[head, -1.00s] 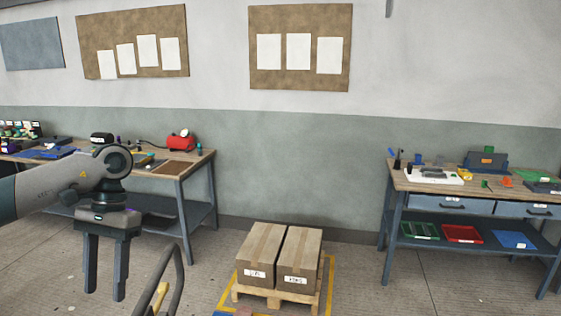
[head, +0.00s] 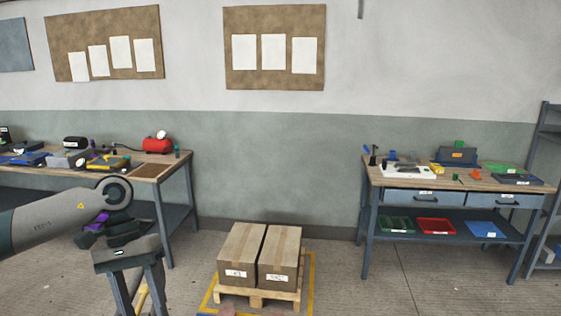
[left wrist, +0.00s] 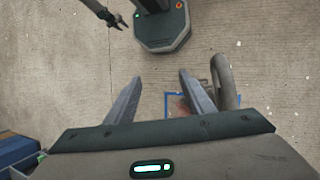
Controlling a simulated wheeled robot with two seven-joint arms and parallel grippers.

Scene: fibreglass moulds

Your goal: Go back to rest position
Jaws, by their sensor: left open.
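My left gripper (head: 138,300) hangs at the lower left of the head view, pointing down, with its fingertips at or past the bottom edge. It is open and empty.
A cluttered workbench (head: 155,171) stands at left, behind my left arm. Two cardboard boxes (head: 260,252) sit on a pallet (head: 256,296) in a yellow floor marking. Another workbench (head: 350,180) with drawers and trays stands at right. Floor between pallet and right bench is clear.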

